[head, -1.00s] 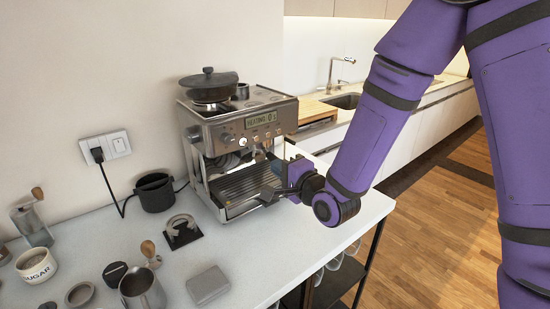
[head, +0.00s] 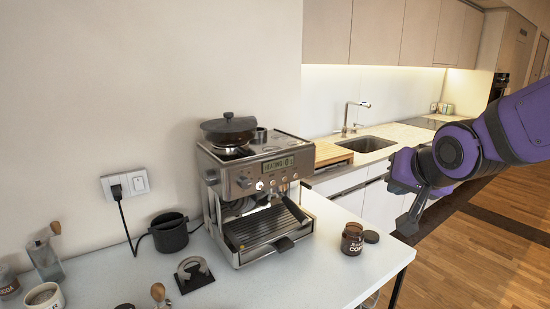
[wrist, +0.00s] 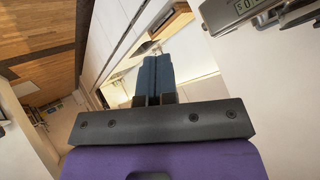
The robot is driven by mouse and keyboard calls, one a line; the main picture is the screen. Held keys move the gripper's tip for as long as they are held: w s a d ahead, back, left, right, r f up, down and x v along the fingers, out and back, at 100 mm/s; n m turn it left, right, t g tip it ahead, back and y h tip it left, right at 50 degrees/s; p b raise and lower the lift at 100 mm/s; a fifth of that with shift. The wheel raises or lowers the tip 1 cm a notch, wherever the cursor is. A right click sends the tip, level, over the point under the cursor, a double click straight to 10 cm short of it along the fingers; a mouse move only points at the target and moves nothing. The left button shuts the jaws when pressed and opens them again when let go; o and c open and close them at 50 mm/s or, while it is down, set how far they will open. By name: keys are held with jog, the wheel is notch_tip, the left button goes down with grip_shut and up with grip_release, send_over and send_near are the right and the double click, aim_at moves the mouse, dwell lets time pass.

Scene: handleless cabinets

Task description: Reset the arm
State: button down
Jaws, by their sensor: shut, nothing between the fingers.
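My purple arm reaches in from the right in the head view. My gripper (head: 408,226) hangs in the air right of the counter's end, above the wooden floor, with nothing in it. In the wrist view my gripper (wrist: 153,80) shows its two dark blue fingers pressed together. The silver espresso machine (head: 262,175) stands on the white counter, well left of my gripper and apart from it. A portafilter with a black handle sits at the machine's front.
A black knock box (head: 170,233) and a tamper stand (head: 193,273) sit left of the machine. The wooden floor (head: 470,250) at right is clear.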

jog(key=s+d+r+n+g, duration=0.1)
jog(key=s+d+g, duration=0.1)
jog(key=s, duration=0.7)
jog(key=s+d+r+n+g+h, duration=0.1)
jog(key=s+d, duration=0.3)
jog(key=s, duration=0.5)
jog(key=shift+s+d+r+n+g, duration=0.25)
jog(key=shift+d+r+n+g, duration=0.15)
jog(key=shift+r+n+g, duration=0.4)
